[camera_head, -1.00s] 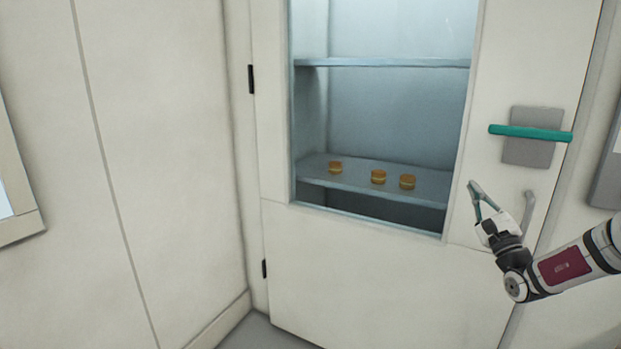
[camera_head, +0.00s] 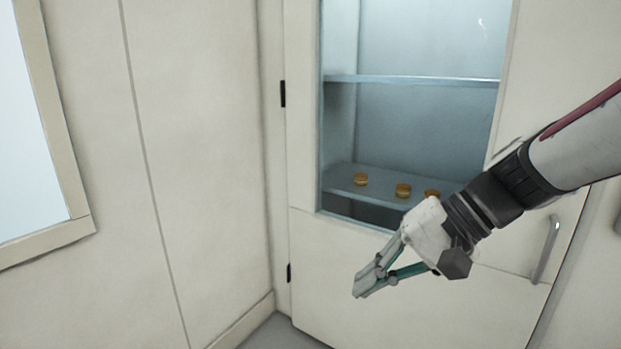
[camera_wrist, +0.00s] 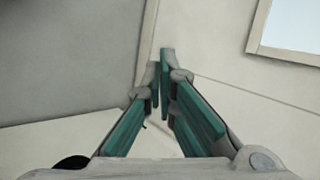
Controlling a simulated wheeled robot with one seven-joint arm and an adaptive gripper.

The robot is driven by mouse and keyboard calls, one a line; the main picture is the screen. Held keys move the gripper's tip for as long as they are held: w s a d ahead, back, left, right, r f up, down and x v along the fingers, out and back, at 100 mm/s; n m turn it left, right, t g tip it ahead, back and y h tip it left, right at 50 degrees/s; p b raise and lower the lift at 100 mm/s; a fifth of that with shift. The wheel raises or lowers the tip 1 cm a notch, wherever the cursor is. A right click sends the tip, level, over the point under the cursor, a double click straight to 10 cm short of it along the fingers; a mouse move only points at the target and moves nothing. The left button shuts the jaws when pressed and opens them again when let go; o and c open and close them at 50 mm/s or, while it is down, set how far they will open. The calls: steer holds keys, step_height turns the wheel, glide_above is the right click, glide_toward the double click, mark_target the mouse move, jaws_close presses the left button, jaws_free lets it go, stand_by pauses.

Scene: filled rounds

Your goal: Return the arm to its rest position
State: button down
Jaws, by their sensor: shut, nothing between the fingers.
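My gripper (camera_head: 362,287) hangs in front of the cabinet's lower panel in the head view, its fingers pointing down and to the left. It is shut and holds nothing. In the wrist view its two fingers (camera_wrist: 160,75) come together with only wall and floor beyond them.
The cabinet (camera_head: 330,262) has a glazed upper part with a shelf (camera_head: 420,80). Several round orange-brown items, such as this one (camera_head: 361,179), sit on its lower shelf. A metal handle (camera_head: 546,250) is at right. A framed window (camera_head: 78,232) is on the left wall.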

steer(key=s+d+r+n+t+h+p, duration=0.1)
steer(key=s+d+h, duration=0.3)
steer(key=s, duration=0.4)
steer(key=s+d+r+n+t+h+p, duration=0.1)
steer(key=s+d+r+n+h+p, duration=0.1)
steer(key=s+d+h, duration=0.2)
steer(key=shift+s+d+t+h, duration=0.35)
steer(key=shift+s+d, duration=1.05)
steer(key=shift+s, duration=0.8)
